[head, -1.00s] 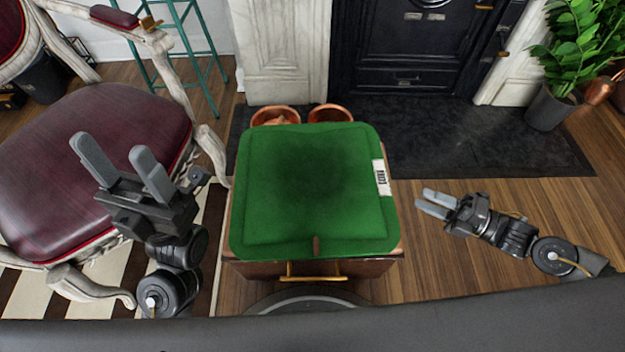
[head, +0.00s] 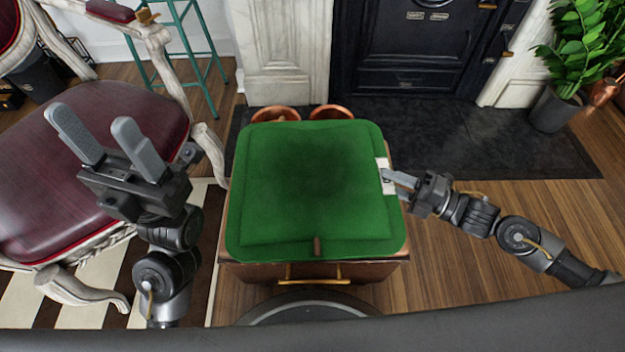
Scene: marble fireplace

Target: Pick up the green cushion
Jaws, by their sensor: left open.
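The green cushion (head: 312,190) lies flat on top of a brown wooden cabinet (head: 330,270) in the middle of the head view. A white label shows at its right edge. My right gripper (head: 393,180) is at that right edge, its fingertips at the label and overlapping it in the picture. I cannot tell whether its fingers are parted or closed, or whether they touch the cushion. My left gripper (head: 94,122) is open and empty, left of the cushion and in front of the red chair seat in the picture.
A carved chair (head: 90,185) with a dark red seat stands on the left. Two copper pots (head: 276,115) show just behind the cushion. A dark fireplace (head: 415,50) and hearth are at the back, with a potted plant (head: 555,105) at right.

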